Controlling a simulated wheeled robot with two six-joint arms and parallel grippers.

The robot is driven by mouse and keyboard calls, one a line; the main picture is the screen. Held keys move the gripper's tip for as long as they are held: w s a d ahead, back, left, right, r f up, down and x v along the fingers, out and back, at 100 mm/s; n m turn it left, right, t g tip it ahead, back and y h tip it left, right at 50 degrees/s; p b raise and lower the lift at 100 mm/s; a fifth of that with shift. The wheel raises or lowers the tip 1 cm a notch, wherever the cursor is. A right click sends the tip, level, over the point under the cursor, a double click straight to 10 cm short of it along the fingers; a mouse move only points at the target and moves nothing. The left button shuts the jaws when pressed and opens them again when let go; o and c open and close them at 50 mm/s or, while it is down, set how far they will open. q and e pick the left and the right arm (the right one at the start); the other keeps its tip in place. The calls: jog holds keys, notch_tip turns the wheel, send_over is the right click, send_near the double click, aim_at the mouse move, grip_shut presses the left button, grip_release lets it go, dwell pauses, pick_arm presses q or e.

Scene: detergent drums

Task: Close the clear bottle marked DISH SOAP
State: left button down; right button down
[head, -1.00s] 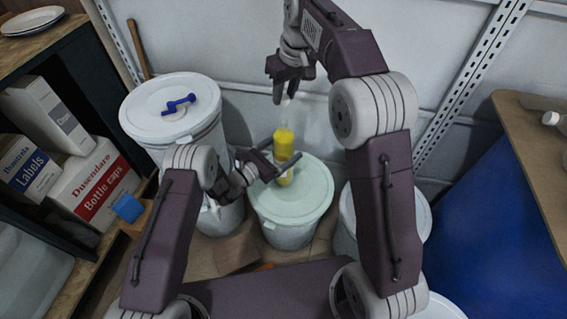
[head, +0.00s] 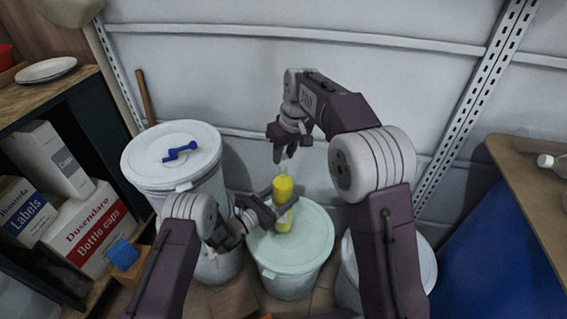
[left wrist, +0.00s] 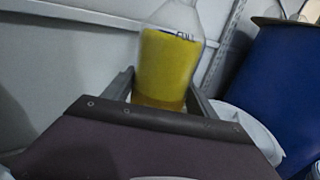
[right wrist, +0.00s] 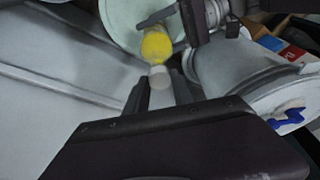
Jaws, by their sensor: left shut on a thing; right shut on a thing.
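A clear bottle (head: 283,188) of yellow liquid stands upright above the pale green drum lid (head: 306,238). My left gripper (head: 279,204) is shut around its body. The left wrist view shows the yellow bottle (left wrist: 165,65) between the fingers, with part of a marking reading "FULL"; I cannot read DISH SOAP. My right gripper (head: 284,156) points down just above the bottle. In the right wrist view a small whitish round piece, seemingly a cap (right wrist: 159,77), sits between its fingers, close to the bottle's top. I cannot tell whether the cap touches the neck.
A white drum (head: 150,160) with a blue-handled lid stands at left, another pale drum (head: 420,262) at right. Shelves with boxes (head: 90,232) are far left.

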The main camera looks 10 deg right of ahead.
aim_at(281, 176)
jog(key=shift+f, duration=0.4)
jog(key=shift+f, duration=0.85)
jog(key=shift+f, duration=0.6)
jog(key=m, duration=0.2)
jog(key=m+h, duration=0.1)
jog(key=m, duration=0.3)
jog(key=shift+a+m+h, duration=0.25)
jog(key=shift+m+h, duration=0.05)
jog(key=m, duration=0.2)
jog(key=m+h, duration=0.1)
jog(key=m, duration=0.2)
jog(key=shift+w+a+f+m+h, duration=0.1)
jog(key=shift+a+m+h, duration=0.05)
jog(key=shift+m+h, duration=0.15)
jog(key=m, duration=0.3)
jog(key=shift+w+g+h, duration=0.1)
jog(key=shift+g+h, duration=0.2)
jog(key=shift+g, duration=0.1)
jog(key=m, duration=0.2)
jog(key=m+g, duration=0.1)
jog(key=m, duration=0.2)
jog(key=shift+w+h, duration=0.2)
jog(key=shift+h, duration=0.1)
jog(key=shift+s+m+g, duration=0.15)
jog(key=shift+m+g, duration=0.35)
jog(key=shift+m, duration=0.8)
